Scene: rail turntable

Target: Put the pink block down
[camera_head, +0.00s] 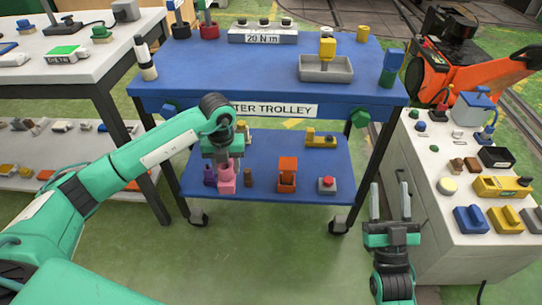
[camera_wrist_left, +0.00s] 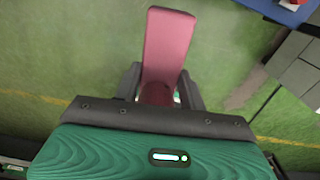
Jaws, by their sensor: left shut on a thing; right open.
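My left gripper (camera_head: 223,160) is shut on the pink block (camera_head: 227,180). In the head view, the block appears against the left part of the trolley's blue lower shelf (camera_head: 325,168). The left wrist view shows the pink block (camera_wrist_left: 168,50) sticking out between the fingers of my left gripper (camera_wrist_left: 160,92), with green floor behind it. I cannot tell whether the block touches the shelf. My right gripper (camera_head: 390,205) is open and empty, its fingers upright, between the trolley and the right cabinet.
On the lower shelf are a purple piece (camera_head: 209,176), a brown cylinder (camera_head: 248,178), an orange holder (camera_head: 287,175), a red-button box (camera_head: 327,185) and a yellow piece (camera_head: 320,139). The blue trolley top (camera_head: 230,75) overhangs it. A white cabinet (camera_head: 455,225) stands right.

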